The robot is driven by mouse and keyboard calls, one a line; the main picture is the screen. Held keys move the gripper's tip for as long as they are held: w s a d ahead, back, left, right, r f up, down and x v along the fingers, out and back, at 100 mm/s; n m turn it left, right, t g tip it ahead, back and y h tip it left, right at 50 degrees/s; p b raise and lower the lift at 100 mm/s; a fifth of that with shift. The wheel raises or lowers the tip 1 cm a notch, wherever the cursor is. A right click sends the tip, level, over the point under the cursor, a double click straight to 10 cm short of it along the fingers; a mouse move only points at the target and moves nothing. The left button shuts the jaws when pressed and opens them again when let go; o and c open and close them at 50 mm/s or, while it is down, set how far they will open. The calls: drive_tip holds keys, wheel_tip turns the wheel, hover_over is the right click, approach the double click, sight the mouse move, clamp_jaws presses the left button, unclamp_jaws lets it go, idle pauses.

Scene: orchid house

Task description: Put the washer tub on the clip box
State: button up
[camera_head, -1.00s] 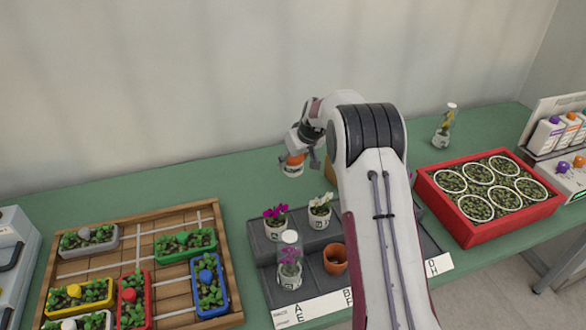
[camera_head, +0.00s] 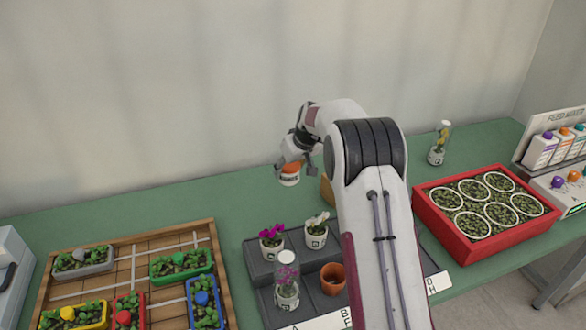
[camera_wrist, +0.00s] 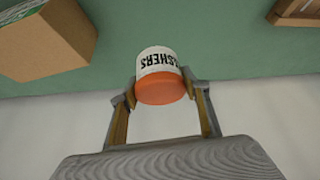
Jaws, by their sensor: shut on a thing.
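The washer tub (camera_wrist: 158,66) is a small white tub with black lettering and an orange end. My gripper (camera_wrist: 160,92) is shut on it, one finger on each side, in the wrist view. In the head view my gripper (camera_head: 296,170) holds the tub (camera_head: 289,177) behind the dark plant tray, near the back of the bench. A brown cardboard box (camera_wrist: 45,40), which may be the clip box, stands at the upper left of the wrist view, apart from the tub. In the head view most of this box (camera_head: 327,190) is hidden behind my arm.
A dark stepped tray (camera_head: 262,272) with potted orchids stands in front. A wooden tray (camera_head: 120,272) of coloured planters is at left. A red crate (camera_head: 440,222) of round pots and a covered orchid (camera_head: 438,145) are at right. The green bench (camera_head: 215,190) is clear behind the wooden tray.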

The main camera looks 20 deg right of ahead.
drive_tip(key=shift+d, duration=0.15)
drive_tip(key=shift+d+r, duration=0.2)
drive_tip(key=shift+d, duration=0.05)
drive_tip(key=s+d+r+m+h, duration=0.1)
drive_tip(key=s+d+r+m, duration=0.1)
drive_tip(key=d+r, duration=0.2)
drive_tip(key=s+d+r+m+h, duration=0.2)
drive_tip(key=d+r, duration=0.3)
drive_tip(key=d, duration=0.4)
drive_tip(key=shift+s+m, duration=0.5)
drive_tip(key=shift+m, duration=0.3)
drive_tip(key=shift+d, duration=0.1)
drive_tip(key=shift+f, duration=0.1)
drive_tip(key=shift+f, duration=2.45)
